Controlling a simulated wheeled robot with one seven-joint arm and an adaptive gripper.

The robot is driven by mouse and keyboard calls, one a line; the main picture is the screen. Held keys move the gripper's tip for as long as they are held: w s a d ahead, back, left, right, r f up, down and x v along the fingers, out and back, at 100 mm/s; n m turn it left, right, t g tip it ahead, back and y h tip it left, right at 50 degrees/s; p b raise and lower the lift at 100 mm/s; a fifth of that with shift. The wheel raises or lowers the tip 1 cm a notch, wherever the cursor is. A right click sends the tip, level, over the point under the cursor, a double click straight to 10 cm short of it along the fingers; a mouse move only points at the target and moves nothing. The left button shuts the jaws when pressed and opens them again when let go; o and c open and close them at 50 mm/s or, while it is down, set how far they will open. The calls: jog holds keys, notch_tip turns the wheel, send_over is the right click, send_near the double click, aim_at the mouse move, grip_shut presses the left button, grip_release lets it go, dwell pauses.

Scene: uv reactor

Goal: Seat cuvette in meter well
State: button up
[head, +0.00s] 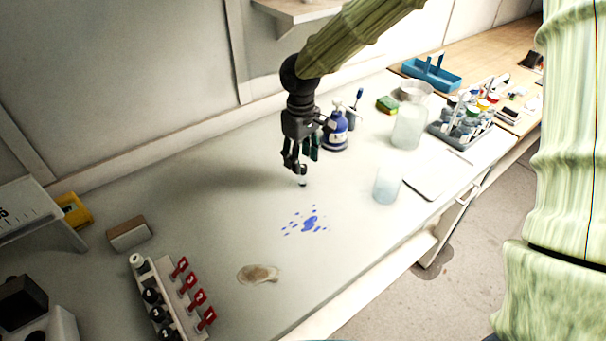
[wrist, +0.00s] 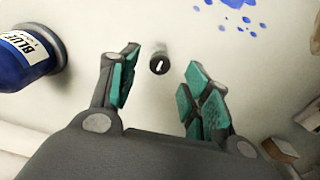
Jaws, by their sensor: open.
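My gripper (head: 300,164) points down over the middle of the bench, with its fingers apart. In the wrist view my gripper (wrist: 160,60) has its teal-padded fingers spread and nothing held between them. A small dark-topped piece (head: 302,182), possibly the cuvette, stands on the bench just below the fingertips. In the wrist view this small piece (wrist: 159,65) appears as a dark round top with a pale mark, in the gap between the fingers and beyond the tips. I cannot make out the meter well; a dark instrument (head: 25,305) at the bottom left may be the meter.
A beaker (head: 387,185) is farther right, and blue spots (head: 308,223) mark the bench in front.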

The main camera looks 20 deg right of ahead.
aim_at(303, 167)
jog(key=shift+w+f, duration=0.45)
jog(key=shift+f, duration=0.2)
jog(key=shift+d+f+p, duration=0.15)
jog(key=shift+f+p, duration=0.2)
jog(key=shift+p, duration=0.05)
jog(key=shift+s+f+p, duration=0.35)
jog(key=shift+s+f, duration=0.35)
jog(key=shift+s, duration=0.3)
jog(key=shift+w+f, duration=0.15)
jog(key=shift+f, duration=0.2)
jog(key=shift+w+f, duration=0.5)
jog(key=shift+s+d+r, duration=0.1)
jog(key=shift+s+r, duration=0.15)
jog(key=shift+s, duration=0.05)
jog(key=shift+c, duration=0.7)
jog(key=c, duration=0.3)
jog(key=shift+w+f, duration=0.1)
jog(key=c, duration=0.6)
grip_shut()
